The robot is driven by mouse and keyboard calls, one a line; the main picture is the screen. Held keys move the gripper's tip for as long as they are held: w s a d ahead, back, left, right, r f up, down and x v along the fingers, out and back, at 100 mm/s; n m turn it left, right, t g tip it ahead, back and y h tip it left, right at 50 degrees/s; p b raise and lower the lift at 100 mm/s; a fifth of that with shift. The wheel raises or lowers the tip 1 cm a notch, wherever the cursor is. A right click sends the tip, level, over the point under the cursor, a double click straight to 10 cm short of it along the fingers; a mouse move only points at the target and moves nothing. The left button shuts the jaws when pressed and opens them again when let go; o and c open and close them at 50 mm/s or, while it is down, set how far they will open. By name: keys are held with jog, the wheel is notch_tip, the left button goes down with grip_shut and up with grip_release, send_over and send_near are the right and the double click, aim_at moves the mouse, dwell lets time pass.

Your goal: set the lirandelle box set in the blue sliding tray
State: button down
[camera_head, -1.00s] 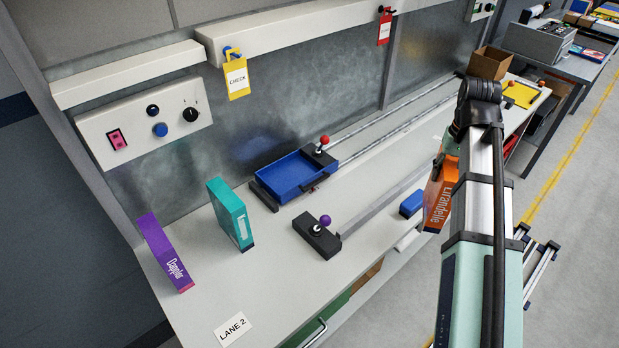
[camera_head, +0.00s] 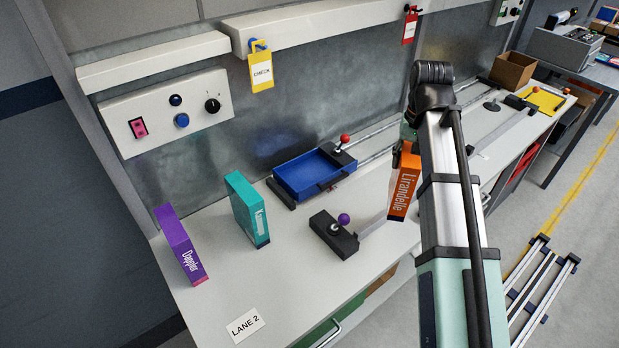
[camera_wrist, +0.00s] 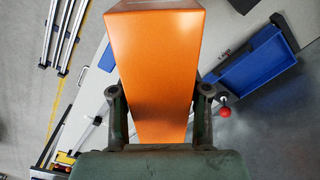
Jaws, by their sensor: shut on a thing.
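The orange Lirandelle box set (camera_head: 404,184) hangs upright beside my arm in the head view, over the front part of the bench. My gripper (camera_wrist: 159,120) is shut on the box, one finger on each side, in the wrist view; in the head view my arm mostly hides it. The blue sliding tray (camera_head: 312,174) sits on its rails near the back wall, to the left of the box and apart from it, and looks empty. A red-knobbed lever (camera_head: 345,139) stands at its right end. The tray also shows at the upper right of the wrist view (camera_wrist: 256,62).
A purple-knobbed slider block (camera_head: 333,236) sits in front of the tray. A teal box (camera_head: 247,209) and a purple Dapplor box (camera_head: 180,246) stand at the left. A yellow CHECK tag (camera_head: 261,71) hangs above. A cardboard box (camera_head: 512,70) is at the far end.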

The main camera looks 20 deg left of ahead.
jog(key=a+r+m+b, duration=0.15)
jog(key=a+m, duration=0.25)
jog(key=a, duration=0.7)
jog(key=w+a+r+m+p, duration=0.1)
jog(key=w+a+m+p, duration=0.15)
jog(key=w+a, duration=0.45)
jog(key=w+a+m+p, duration=0.1)
jog(key=w+a+p, duration=0.2)
jog(key=a, duration=0.7)
notch_tip(320, 180, down, 12)
jog(key=p, duration=0.4)
jog(key=shift+d+f, duration=0.1)
jog(key=c, duration=0.6)
grip_release()
jog(key=shift+o, duration=0.2)
